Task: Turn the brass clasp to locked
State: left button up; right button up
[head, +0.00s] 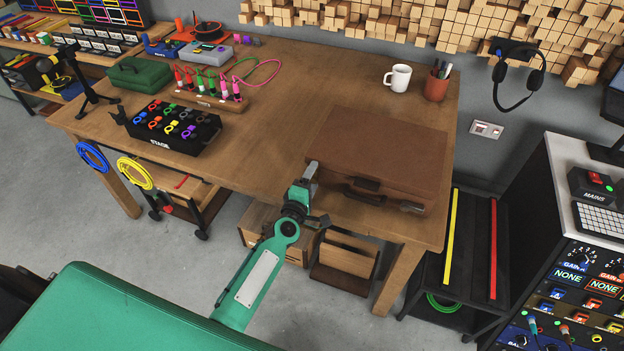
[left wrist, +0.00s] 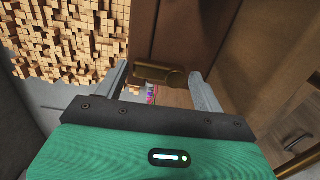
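The brass clasp (left wrist: 160,75) is a short bar with a rounded right end, mounted on the front of the brown case (left wrist: 200,25). In the head view the brown case (head: 385,150) lies flat at the table's front right. My left gripper (left wrist: 162,84) is open, with one finger on each side of the clasp and gaps between. I cannot tell whether the clasp is locked. In the head view my left gripper (head: 311,172) is at the case's front left corner and hides the clasp there. My right gripper is not in view.
The case has a dark handle (head: 362,189) and a metal clasp (head: 411,207) at its front right. A white mug (head: 399,77) and a pen cup (head: 436,86) stand behind it. A black box of coloured rings (head: 172,127) sits left. The table (head: 270,140) is clear between.

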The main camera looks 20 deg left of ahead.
pick_arm(q)
jog(key=shift+o, duration=0.7)
jog(key=shift+s, duration=0.2)
jog(key=shift+s+b, duration=0.7)
jog(key=shift+s, duration=6)
jog(key=s+d+f+m+g+h+p, duration=0.1)
jog(key=s+f+m+g, duration=0.4)
jog(key=f, duration=1)
jog(key=s+f+m+g, duration=0.3)
jog(key=s+f+m, duration=0.3)
jog(key=f, duration=1)
jog(key=s+a+f+m+g, duration=0.2)
jog(key=s+f, duration=0.4)
jog(key=s, duration=0.5)
jog(key=s+a+f+m+g+y+p, duration=0.1)
jog(key=s+f+m+g, duration=0.3)
jog(key=s, duration=0.7)
jog(key=s+a+f+m+g+y, duration=0.1)
jog(key=s+a+f+m+g, duration=0.2)
jog(key=s+f, duration=0.5)
jog(key=s, duration=0.3)
jog(key=shift+f, duration=0.3)
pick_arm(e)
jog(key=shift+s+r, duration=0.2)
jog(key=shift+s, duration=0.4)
